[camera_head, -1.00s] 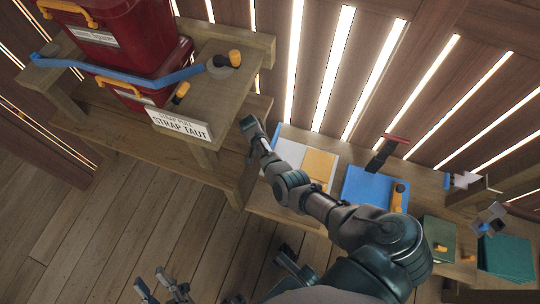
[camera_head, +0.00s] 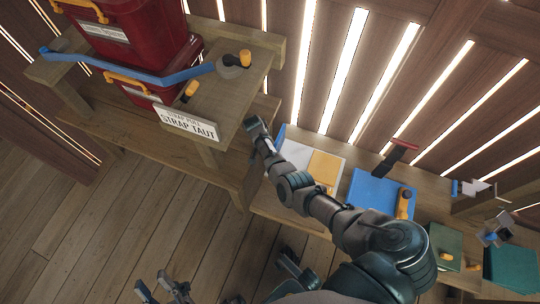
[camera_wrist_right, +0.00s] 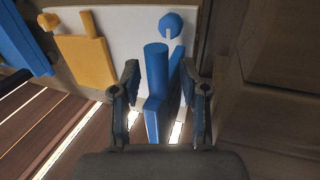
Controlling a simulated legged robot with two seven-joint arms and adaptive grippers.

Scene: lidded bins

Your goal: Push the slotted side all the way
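A white panel (camera_head: 300,156) with an orange plate (camera_head: 324,167) lies on the low bench. In the right wrist view the white panel (camera_wrist_right: 115,30) carries the orange plate (camera_wrist_right: 85,60), a blue post (camera_wrist_right: 157,75) and a blue round knob (camera_wrist_right: 171,24). My right gripper (camera_wrist_right: 160,72) is open, its fingers on either side of the blue post with gaps showing. In the head view my right gripper (camera_head: 258,127) is at the panel's left edge, its fingers hard to make out. My left gripper (camera_head: 160,284) is open and empty over the floor. I cannot make out any slot.
A higher bench holds stacked red bins (camera_head: 150,35) under a blue strap (camera_head: 130,74), with a "STRAP TAUT" sign (camera_head: 188,122). Right of the panel are a blue panel (camera_head: 375,190), a green box (camera_head: 443,240) and a teal box (camera_head: 510,265). A slatted wall (camera_head: 340,70) stands behind.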

